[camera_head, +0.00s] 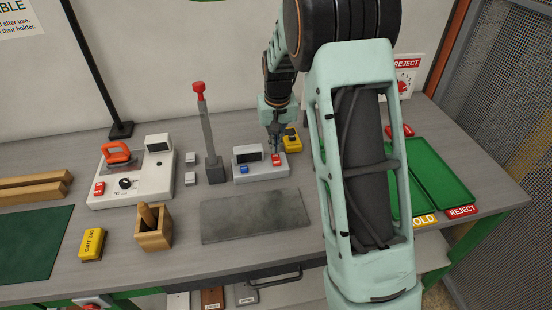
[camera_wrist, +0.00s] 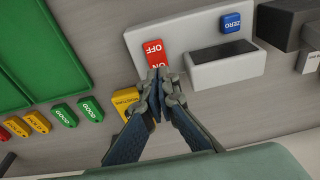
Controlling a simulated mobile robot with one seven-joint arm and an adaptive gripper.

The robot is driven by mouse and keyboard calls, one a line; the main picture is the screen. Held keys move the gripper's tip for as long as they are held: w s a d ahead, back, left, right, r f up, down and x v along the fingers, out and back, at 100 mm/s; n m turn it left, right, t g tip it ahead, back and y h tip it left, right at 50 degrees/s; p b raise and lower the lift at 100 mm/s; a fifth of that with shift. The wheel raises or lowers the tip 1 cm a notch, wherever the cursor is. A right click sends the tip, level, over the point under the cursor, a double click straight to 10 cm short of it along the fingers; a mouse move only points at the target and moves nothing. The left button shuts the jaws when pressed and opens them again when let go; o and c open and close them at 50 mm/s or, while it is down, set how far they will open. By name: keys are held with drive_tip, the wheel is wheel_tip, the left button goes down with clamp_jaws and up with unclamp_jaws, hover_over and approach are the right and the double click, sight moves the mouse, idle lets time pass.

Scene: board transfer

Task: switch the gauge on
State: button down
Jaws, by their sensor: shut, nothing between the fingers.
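The gauge is a low grey box (camera_head: 258,174) with a dark display (camera_head: 249,155), a blue button and a red switch (camera_head: 277,159). The wrist view shows the display (camera_wrist: 222,50) dark, the blue ZERO button (camera_wrist: 231,22) and the red switch (camera_wrist: 154,49) marked OFF and ON. My gripper (camera_head: 275,149) is shut and empty, pointing down at the switch. In the wrist view, my fingertips (camera_wrist: 158,74) are at the ON end and partly cover it. I cannot tell whether they touch it.
A stand with a red knob (camera_head: 199,88) rises left of the gauge. A yellow block (camera_head: 291,138) is close behind my gripper. A dark grey plate (camera_head: 255,217) lies in front. A white device with an orange handle (camera_head: 118,153) stands left; green trays (camera_head: 440,170) are right.

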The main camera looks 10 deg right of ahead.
sight(275, 156)
drive_tip(key=shift+f+b, duration=0.85)
drive_tip(key=shift+f, duration=0.4)
idle(0.9)
drive_tip(key=shift+r+p, duration=2.25)
drive_tip(key=shift+r, duration=1.4)
